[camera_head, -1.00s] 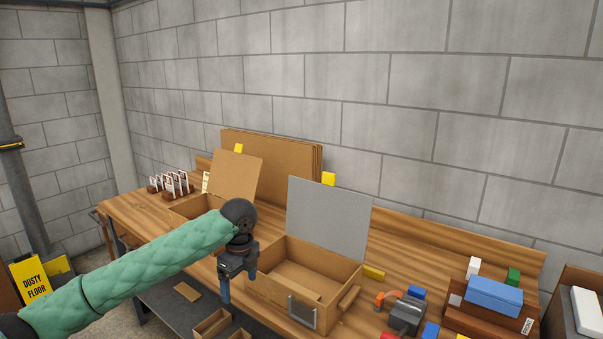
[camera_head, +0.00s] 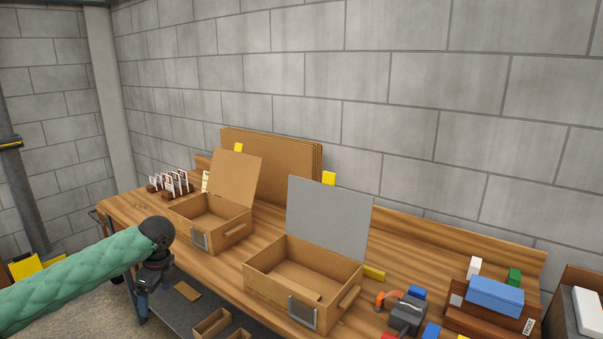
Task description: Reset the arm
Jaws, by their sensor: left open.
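My left arm, in a green quilted sleeve, comes in from the left. My left gripper (camera_head: 142,309) points down, in front of the wooden table's (camera_head: 125,208) front edge at its left part. It is open and I see nothing in it. A box with a raised grey lid (camera_head: 328,217) stands open at the middle of the table, with a board lying inside (camera_head: 292,284). A smaller box with a raised brown lid (camera_head: 234,176) stands open to its left. My right gripper is not in view.
Brown boards (camera_head: 285,153) lean against the wall at the back. White cards in a rack (camera_head: 172,184) stand at the left. A blue box (camera_head: 494,295), a grey and orange tool (camera_head: 406,314) and coloured blocks crowd the right. Small trays (camera_head: 211,324) sit on a lower shelf.

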